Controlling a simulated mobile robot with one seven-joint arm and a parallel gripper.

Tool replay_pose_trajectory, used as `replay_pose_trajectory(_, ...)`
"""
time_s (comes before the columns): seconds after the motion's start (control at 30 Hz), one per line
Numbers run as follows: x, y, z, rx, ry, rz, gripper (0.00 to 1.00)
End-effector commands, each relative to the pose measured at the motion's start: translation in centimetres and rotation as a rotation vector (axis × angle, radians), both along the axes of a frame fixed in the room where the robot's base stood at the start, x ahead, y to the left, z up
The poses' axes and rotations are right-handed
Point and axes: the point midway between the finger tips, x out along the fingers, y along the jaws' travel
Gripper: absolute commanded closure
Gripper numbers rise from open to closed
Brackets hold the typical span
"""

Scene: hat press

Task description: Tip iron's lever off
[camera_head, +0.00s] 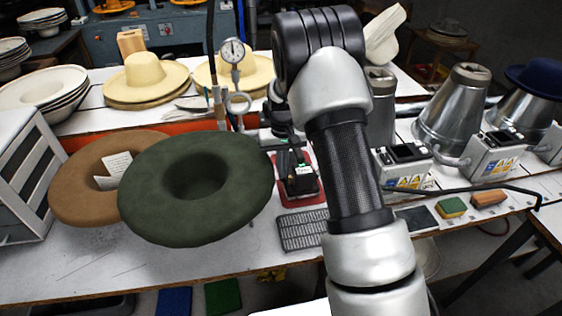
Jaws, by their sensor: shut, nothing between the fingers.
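The iron (299,183) is a small dark body on a red pad on the white table, left of my arm. Its lever is too small and dark to make out, so I cannot tell its position. My gripper (291,153) is the dark shape at the end of my arm, right above the back of the iron. It looks shut and empty. Whether it touches the iron or its lever I cannot tell. My arm hides the table to the right of the iron.
A green felt hat (245,180) and a brown hat (75,185) lie to the left. A gauge (233,51) on a stand rises behind the iron. A dark grate (302,230) lies in front. Metal cones (450,110) and control boxes (493,158) stand at the right.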

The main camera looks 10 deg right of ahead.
Motion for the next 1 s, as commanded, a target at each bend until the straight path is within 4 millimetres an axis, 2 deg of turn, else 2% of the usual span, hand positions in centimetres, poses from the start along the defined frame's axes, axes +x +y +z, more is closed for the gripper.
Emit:
replay_pose_trajectory(0.27,0.0,0.0,-0.7,0.000,0.001,0.000,1.00)
replay_pose_trajectory(0.43,0.0,0.0,-0.3,0.000,0.000,0.000,1.00)
replay_pose_trajectory(1.0,0.0,0.0,4.1,0.000,-0.001,0.000,1.00)
